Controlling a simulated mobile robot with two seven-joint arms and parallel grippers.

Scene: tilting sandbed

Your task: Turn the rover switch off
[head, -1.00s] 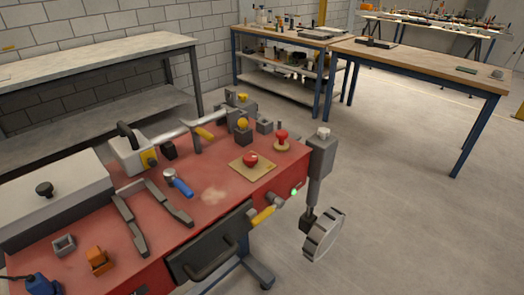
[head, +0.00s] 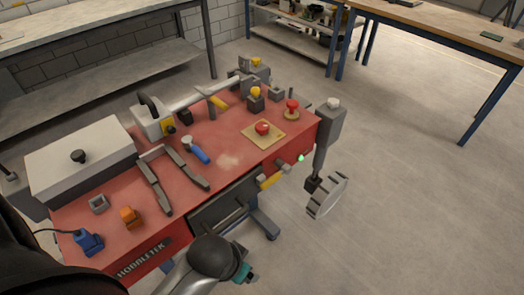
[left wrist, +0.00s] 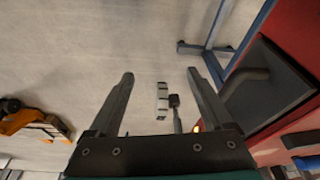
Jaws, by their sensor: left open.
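A red bench-like body (head: 228,160) marked HOBBLETEK stands in the head view. Near its right front corner is a lit green lamp (head: 301,158). Beside it, a grey round knob (head: 283,169) and a yellow handle (head: 270,181) stick out of the front. I cannot tell which part is the rover switch. My right gripper is not in view.
A dark drawer (left wrist: 268,85) with a handle is to the right of my left fingers. A wheel (head: 327,195) hangs at the body's right end. A grey box, clamps and several small parts lie on top. Floor to the right is clear.

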